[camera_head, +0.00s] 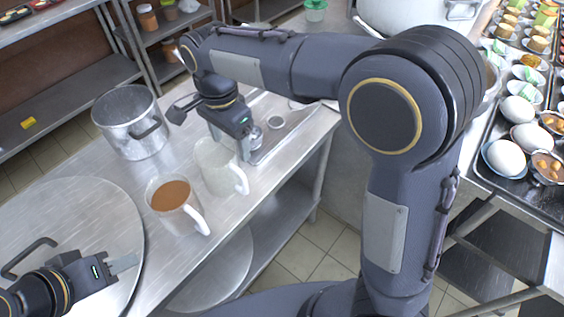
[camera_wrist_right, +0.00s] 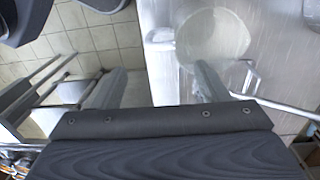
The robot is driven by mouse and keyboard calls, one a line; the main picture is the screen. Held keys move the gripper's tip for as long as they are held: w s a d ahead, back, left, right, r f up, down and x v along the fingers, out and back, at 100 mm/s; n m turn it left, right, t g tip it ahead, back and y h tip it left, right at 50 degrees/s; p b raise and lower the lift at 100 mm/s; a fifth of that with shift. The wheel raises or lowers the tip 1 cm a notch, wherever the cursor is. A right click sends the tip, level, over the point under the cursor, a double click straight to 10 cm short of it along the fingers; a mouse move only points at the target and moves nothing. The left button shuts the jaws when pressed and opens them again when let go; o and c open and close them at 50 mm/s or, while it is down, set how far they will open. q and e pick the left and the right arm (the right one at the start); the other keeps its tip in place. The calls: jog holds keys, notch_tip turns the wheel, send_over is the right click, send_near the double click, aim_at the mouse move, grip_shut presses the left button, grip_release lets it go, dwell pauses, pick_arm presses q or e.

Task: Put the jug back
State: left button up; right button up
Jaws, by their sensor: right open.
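A pale, empty-looking jug (camera_head: 216,166) stands upright on the steel table, its handle toward the front right. It also shows in the right wrist view (camera_wrist_right: 213,38), beyond the fingers. A second white jug (camera_head: 177,216), filled with brown liquid, stands in front and to the left of it. My right gripper (camera_head: 248,150) is open and empty, just behind and right of the pale jug; whether a finger touches it I cannot tell. My left gripper (camera_head: 123,264) is over the large round lid at the lower left; its finger gap cannot be made out.
A steel pot (camera_head: 130,122) stands behind the jugs. A large round lid (camera_head: 60,215) covers the table's left part. A tray of bowls (camera_head: 520,185) is at the right. The table's right edge (camera_head: 300,155) drops to the floor.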

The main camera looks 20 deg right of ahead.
jog(key=s+d+r+n+t+y, duration=0.15)
jog(key=s+d+n+y, duration=0.4)
jog(key=d, duration=0.75)
jog(key=s+d+f+n+t+h, duration=0.1)
jog(key=s+d+n+t, duration=0.1)
jog(key=s, duration=0.5)
jog(key=s+d+f+n+t, duration=0.2)
jog(key=s, duration=0.5)
jog(key=shift+s+d+h, duration=0.25)
jog(key=shift+s+h, duration=0.1)
